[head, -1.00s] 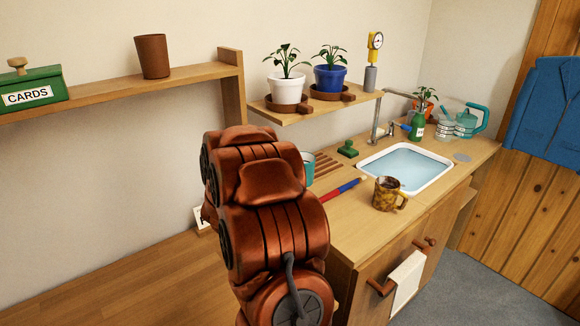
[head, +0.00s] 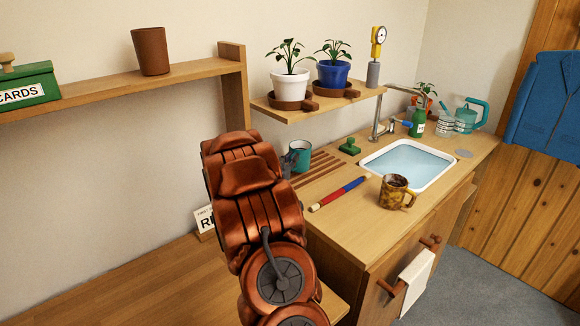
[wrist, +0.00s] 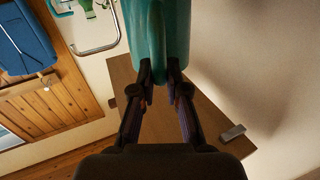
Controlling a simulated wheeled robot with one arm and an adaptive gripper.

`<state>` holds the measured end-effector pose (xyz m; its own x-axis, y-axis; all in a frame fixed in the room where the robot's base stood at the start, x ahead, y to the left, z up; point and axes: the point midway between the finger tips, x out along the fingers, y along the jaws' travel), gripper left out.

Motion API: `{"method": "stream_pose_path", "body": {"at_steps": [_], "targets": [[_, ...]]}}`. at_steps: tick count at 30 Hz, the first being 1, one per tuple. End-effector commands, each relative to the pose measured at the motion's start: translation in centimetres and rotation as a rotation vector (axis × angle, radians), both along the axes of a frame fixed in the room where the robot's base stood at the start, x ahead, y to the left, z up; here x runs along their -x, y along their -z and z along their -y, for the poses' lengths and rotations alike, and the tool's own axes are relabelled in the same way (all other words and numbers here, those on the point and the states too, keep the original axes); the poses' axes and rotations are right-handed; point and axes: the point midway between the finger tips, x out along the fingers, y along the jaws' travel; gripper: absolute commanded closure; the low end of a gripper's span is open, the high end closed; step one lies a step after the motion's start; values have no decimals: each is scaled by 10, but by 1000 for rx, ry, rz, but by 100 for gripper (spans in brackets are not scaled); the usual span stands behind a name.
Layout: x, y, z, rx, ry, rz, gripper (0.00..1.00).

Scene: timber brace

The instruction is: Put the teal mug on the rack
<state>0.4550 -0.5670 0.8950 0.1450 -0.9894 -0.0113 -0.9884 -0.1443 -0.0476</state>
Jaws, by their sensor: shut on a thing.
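The teal mug (head: 300,156) shows in the head view at the back left end of the wooden slatted rack (head: 322,170). Part of it is hidden behind my gripper and arm. I cannot tell whether its base touches the slats. In the wrist view the teal mug (wrist: 158,35) fills the top middle, cut off by the frame edge. My gripper (wrist: 161,72) is shut on it, with one finger on each side. In the head view only a dark bit of my gripper (head: 288,161) shows, at the mug's left side.
A red and blue rolling-pin-like rod (head: 340,193) lies in front of the rack. A brown patterned mug (head: 396,191) stands near the sink (head: 408,163). A green stamp-like object (head: 350,146) sits behind. A shelf with potted plants (head: 318,102) overhangs the counter's back.

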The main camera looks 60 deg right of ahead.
Motion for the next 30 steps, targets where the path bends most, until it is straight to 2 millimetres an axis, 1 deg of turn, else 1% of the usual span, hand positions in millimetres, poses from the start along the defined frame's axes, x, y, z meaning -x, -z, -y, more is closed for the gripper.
{"method": "stream_pose_path", "body": {"at_steps": [1,3,11,16,17,23,24,30], "targets": [[1,12,1,2,2,-1,100],[2,18,2,2,4,1,100],[4,18,3,2,7,2,100],[4,21,2,2,7,2,100],[4,21,2,2,7,2,84],[4,21,2,1,7,2,64],[4,21,2,1,7,2,61],[4,21,2,2,7,1,61]]}}
